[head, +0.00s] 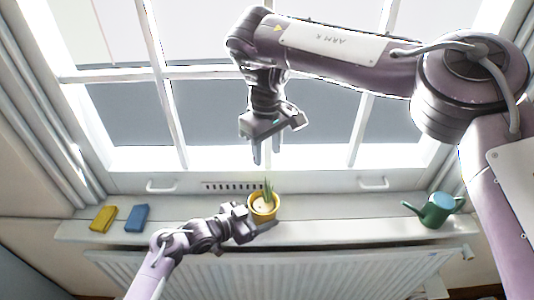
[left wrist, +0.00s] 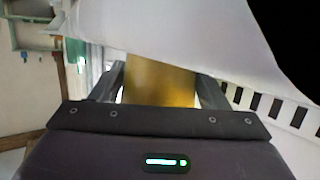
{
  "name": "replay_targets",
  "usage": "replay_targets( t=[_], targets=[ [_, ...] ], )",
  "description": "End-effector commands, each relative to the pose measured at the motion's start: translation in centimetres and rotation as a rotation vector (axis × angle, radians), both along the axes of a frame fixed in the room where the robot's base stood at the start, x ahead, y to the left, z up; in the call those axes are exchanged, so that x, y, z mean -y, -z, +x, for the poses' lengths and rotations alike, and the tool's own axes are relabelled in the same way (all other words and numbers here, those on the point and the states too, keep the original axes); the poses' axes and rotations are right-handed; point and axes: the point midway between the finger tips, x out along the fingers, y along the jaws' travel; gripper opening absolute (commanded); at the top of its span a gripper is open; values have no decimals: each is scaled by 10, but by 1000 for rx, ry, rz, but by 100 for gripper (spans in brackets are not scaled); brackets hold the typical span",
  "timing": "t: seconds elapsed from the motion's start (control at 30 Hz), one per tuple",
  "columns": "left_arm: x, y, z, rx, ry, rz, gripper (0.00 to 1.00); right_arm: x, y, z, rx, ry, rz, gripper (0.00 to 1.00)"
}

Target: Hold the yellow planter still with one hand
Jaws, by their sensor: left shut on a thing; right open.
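The yellow planter (head: 263,214) stands on the white window sill in the head view, with a green plant (head: 268,190) growing in pale soil. My left gripper (head: 254,220) is shut on the planter from its left side, one finger showing along its front. In the left wrist view the planter's yellow wall (left wrist: 160,82) fills the gap between the two dark fingers. My right gripper (head: 267,150) is open and empty, pointing down above and behind the planter, in front of the window. It is apart from the plant.
A yellow block-like cloth or sponge (head: 103,218) and a blue one (head: 137,218) lie at the sill's left. A green watering can (head: 434,209) stands at the right. The sill (head: 340,210) between planter and can is clear. A radiator (head: 330,268) is below; window handles (head: 373,183) are behind.

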Motion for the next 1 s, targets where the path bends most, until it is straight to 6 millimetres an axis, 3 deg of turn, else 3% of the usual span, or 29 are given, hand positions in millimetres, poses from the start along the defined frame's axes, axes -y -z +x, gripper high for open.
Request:
replay_targets(
  t=[0.2, 0.23, 0.43, 0.77, 1.0],
  targets=[
    [0, 0, 0, -1, 1, 1, 56, 0, 0, 0, 0, 0, 0, 42],
    [0, 0, 0, -1, 1, 1, 70, 0, 0, 0, 0, 0, 0, 42],
    [0, 0, 0, 0, 0, 0, 94, 0, 1, 0, -1, 0, 1, 42],
    [-4, -1, -2, 0, -1, 1, 94, 0, 1, 0, -1, 0, 1, 42],
    [-36, -11, -24, 0, -1, 5, 94, 0, 1, 0, -1, 0, 1, 42]
  ],
)
